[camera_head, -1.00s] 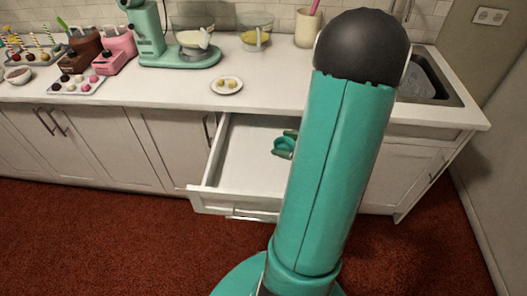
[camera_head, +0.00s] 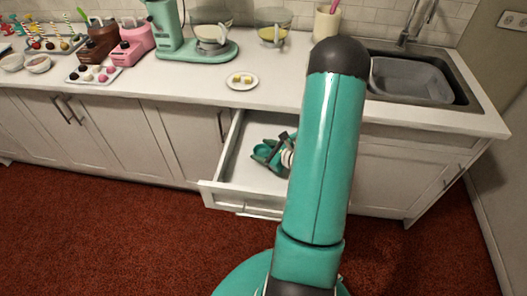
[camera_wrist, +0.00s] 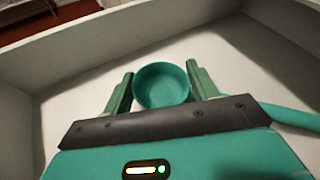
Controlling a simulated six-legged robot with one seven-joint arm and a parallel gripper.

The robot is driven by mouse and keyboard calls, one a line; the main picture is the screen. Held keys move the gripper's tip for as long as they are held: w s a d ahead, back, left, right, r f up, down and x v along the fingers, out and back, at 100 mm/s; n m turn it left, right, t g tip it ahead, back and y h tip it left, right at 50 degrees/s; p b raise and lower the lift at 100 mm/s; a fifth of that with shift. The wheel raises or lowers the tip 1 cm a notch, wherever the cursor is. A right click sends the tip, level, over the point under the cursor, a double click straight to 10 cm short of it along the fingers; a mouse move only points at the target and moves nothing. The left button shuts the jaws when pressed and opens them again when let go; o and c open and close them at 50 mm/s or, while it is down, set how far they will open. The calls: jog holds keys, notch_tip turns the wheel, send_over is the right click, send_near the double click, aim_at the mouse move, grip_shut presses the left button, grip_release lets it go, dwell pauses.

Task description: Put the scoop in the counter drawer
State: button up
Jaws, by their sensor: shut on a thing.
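The scoop (camera_wrist: 162,86) is a teal round cup with a teal handle (camera_wrist: 290,115) running to the right in the wrist view. My gripper (camera_wrist: 160,76) has one finger on each side of the cup and is shut on it. In the head view the scoop (camera_head: 263,151) and my gripper (camera_head: 272,154) are inside the outline of the open counter drawer (camera_head: 240,200). The white drawer walls (camera_wrist: 95,55) surround the scoop in the wrist view, with bare drawer floor around it. I cannot tell whether the cup touches the floor.
The counter (camera_head: 180,88) lies above the drawer, with a plate of small cakes (camera_head: 242,80), a teal mixer (camera_head: 170,35), bowls and a sink (camera_head: 415,80). My arm covers the drawer's right part in the head view. The drawer looks otherwise empty where visible.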

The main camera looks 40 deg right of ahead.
jog(key=shift+f, duration=0.25)
jog(key=shift+f, duration=0.15)
jog(key=o, duration=1.1)
jog(key=shift+o, duration=0.2)
